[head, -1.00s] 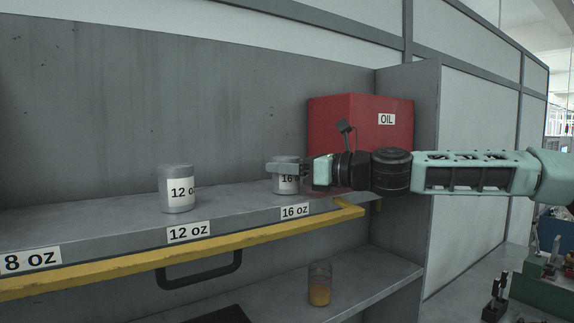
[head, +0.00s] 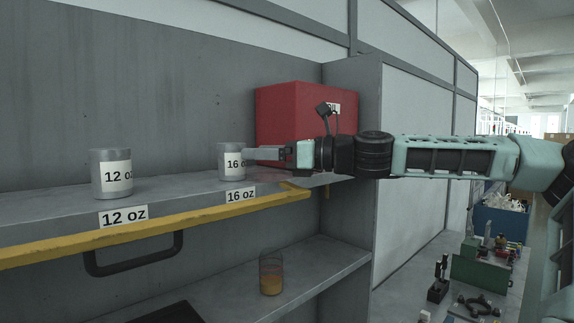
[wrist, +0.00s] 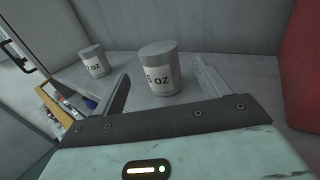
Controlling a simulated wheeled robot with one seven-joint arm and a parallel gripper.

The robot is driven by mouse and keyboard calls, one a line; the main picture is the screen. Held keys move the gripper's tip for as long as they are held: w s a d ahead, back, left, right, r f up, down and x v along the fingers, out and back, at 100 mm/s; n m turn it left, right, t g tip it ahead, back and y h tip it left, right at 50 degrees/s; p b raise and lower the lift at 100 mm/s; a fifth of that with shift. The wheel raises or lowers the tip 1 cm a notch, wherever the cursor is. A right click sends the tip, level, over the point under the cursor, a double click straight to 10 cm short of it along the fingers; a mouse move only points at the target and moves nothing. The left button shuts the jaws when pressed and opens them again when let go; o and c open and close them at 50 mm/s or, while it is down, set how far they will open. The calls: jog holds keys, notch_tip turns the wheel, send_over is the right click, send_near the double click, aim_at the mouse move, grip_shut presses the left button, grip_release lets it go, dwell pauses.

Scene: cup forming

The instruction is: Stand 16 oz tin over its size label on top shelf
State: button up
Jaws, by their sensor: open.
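The 16 oz tin (head: 229,163), a grey can with a white label, stands upright on the top shelf, just behind its "16 oz" size label (head: 240,196) on the shelf's front edge. My gripper (head: 252,154) is open and reaches in from the right, its fingertips close to the tin's right side. In the wrist view the tin (wrist: 160,72) stands ahead, between the lines of the two spread fingers, with gaps on both sides. Neither finger appears to touch it.
A 12 oz tin (head: 112,178) stands to the left above its own label (head: 123,217). A red oil box (head: 290,112) stands behind my gripper at the right. A yellow rail (head: 150,239) runs below the shelf edge. A glass of amber liquid (head: 270,275) stands on the lower shelf.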

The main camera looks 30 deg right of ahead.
jog(key=shift+b+v, duration=0.75)
jog(key=shift+v, duration=1.8)
